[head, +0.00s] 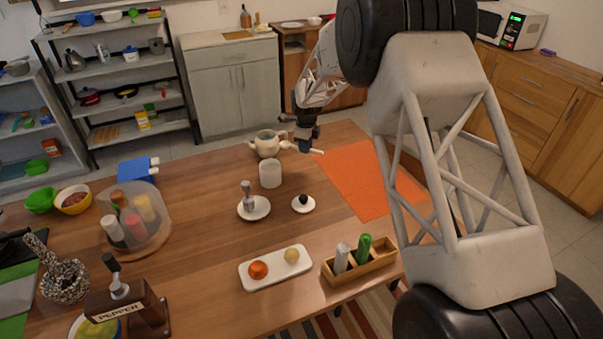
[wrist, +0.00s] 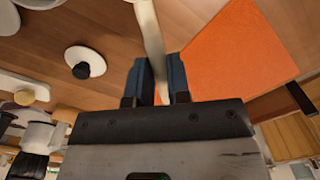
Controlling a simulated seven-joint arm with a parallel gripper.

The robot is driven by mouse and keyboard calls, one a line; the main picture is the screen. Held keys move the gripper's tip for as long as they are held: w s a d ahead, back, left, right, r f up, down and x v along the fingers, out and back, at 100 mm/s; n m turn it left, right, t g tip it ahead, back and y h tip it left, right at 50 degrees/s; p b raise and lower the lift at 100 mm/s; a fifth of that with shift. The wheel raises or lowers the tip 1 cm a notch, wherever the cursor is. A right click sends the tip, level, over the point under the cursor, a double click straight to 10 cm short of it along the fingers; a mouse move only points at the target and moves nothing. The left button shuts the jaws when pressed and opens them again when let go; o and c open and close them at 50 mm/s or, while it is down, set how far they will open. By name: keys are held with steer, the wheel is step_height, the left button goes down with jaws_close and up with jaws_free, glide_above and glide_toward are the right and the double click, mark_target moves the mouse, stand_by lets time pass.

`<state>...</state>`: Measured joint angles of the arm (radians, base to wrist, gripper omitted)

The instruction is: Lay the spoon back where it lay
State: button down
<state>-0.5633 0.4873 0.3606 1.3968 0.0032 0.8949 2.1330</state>
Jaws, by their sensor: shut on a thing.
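My gripper (head: 306,147) is above the far side of the wooden table, between the teapot (head: 264,144) and the orange mat (head: 362,175). In the wrist view my gripper (wrist: 159,80) is shut on the pale handle of the spoon (wrist: 152,40). The spoon runs up and out of the top of that view, so its far end is hidden there. In the head view only a short pale piece of the spoon (head: 317,151) shows beside the fingers. The orange mat (wrist: 235,60) lies right of the fingers in the wrist view.
A white cup (head: 270,174), a saucer (head: 262,212) with a metal-topped item and a small plate (head: 303,208) with a dark lid stand left of the mat. A white tray (head: 276,275) and wooden caddy (head: 335,276) are nearer. Bare table lies between.

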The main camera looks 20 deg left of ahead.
glide_above(305, 173)
steer(key=shift+f, duration=3.15)
steer(key=shift+f, duration=1.85)
steer(key=shift+f, duration=0.1)
steer(key=c, duration=1.1)
jaws_free()
step_height(305, 173, up, 12)
steer(key=shift+d+r, duration=0.1)
